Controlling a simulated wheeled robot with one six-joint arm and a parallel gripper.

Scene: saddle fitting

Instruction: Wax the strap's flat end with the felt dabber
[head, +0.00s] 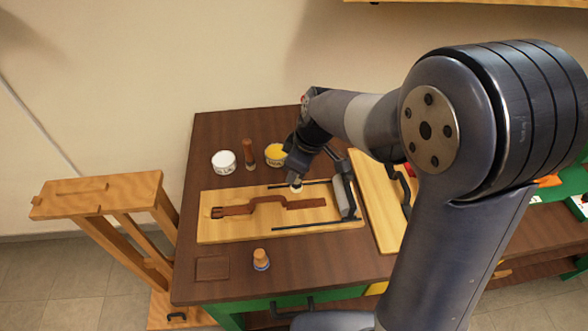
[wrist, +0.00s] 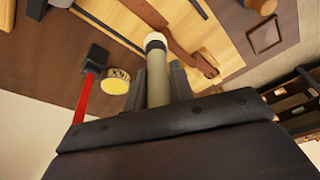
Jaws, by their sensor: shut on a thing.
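My gripper (head: 297,172) is shut on the felt dabber, a pale rod whose dark-banded end carries a white felt tip (head: 296,188). In the wrist view the dabber (wrist: 158,85) sticks out between the two dark fingers. The brown leather strap (head: 265,203) lies on a light wooden board (head: 225,234), its buckle to the left and its flat end (head: 306,203) to the right. The felt tip shows just beyond the flat end's far edge; I cannot tell whether it touches. A tin of yellow wax (head: 276,155) stands open behind the board.
A white tin (head: 224,161) and a brown wooden-handled tool (head: 248,154) stand behind the board. Two dark rods and a grey bar (head: 344,197) flank the strap. In front are a cork-topped bottle (head: 261,260) and a leather square (head: 212,268). Another board (head: 372,190) lies right.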

